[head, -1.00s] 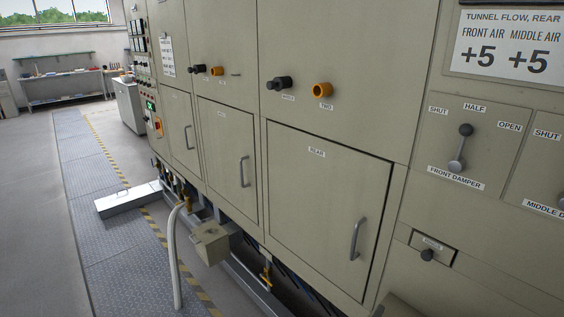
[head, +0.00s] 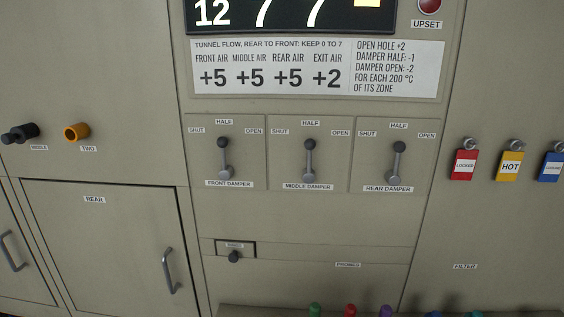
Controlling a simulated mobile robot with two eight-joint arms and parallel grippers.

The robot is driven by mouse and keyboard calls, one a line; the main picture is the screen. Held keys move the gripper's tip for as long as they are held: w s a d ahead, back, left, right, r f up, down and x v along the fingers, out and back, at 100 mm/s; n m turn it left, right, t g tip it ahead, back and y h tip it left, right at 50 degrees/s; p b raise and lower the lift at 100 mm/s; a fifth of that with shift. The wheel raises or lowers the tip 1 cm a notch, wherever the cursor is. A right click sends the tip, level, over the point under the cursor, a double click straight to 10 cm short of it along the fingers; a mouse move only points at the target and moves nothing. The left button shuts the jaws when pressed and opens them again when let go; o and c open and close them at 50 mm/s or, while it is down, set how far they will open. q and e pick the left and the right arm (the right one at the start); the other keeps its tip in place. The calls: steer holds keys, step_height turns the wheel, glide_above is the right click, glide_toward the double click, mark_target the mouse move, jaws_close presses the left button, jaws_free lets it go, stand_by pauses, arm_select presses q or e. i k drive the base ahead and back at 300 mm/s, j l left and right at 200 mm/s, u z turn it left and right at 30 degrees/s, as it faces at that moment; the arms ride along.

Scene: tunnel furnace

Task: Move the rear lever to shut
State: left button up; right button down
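The rear damper lever (head: 397,163) is the rightmost of three on the panel. It has a dark round knob at the top and a grey pivot at the bottom. It stands nearly upright, its knob pointing at HALF, between the SHUT mark on the left and the OPEN mark on the right. The REAR DAMPER label (head: 388,189) is below it. The middle damper lever (head: 310,160) and front damper lever (head: 225,158) also stand near HALF. Neither of my grippers shows in the head view.
A flow sign (head: 318,68) and a lit display (head: 290,14) are above the levers. Red, yellow and blue tags (head: 510,166) hang at the right. A small drawer (head: 235,250) with a dark knob and several coloured knobs (head: 350,310) are below. A door (head: 105,245) labelled REAR is at the left.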

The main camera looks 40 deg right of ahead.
mark_target(392, 177)
steer(key=z, duration=0.45)
steer(key=l+z, duration=0.1)
steer(key=z, duration=0.3)
steer(key=l+z, duration=0.1)
steer(key=z, duration=0.35)
steer(key=l+z, duration=0.1)
steer(key=z, duration=0.35)
steer(key=l+z, duration=0.1)
steer(key=z, duration=0.3)
steer(key=k, duration=0.05)
